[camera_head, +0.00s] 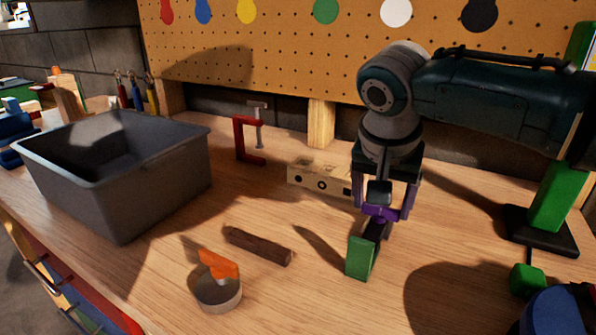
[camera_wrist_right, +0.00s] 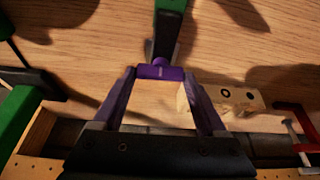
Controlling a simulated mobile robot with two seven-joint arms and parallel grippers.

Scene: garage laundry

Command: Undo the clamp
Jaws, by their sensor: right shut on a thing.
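A red C-shaped clamp (camera_head: 239,138) with a silver screw stands on the workbench behind the bin's right side. Its red frame also shows at the right edge of the wrist view (camera_wrist_right: 290,108). My right gripper (camera_head: 382,212) points down over the bench, right of the clamp and apart from it. Its purple fingers are shut on a dark-and-green tool (camera_head: 361,258); its green end hangs lowest. In the wrist view, a purple piece sits between the fingertips (camera_wrist_right: 160,71) and the tool (camera_wrist_right: 170,8) extends beyond them. Whether its end touches the bench is unclear. My left gripper is out of view.
A grey bin (camera_head: 125,195) stands at left. A pale block with holes (camera_head: 306,176) lies between clamp and gripper. A brown stick (camera_head: 258,247) and a round tin (camera_head: 217,294) with an orange-handled item lie in front. A green upright on a black base (camera_head: 540,230) stands at right.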

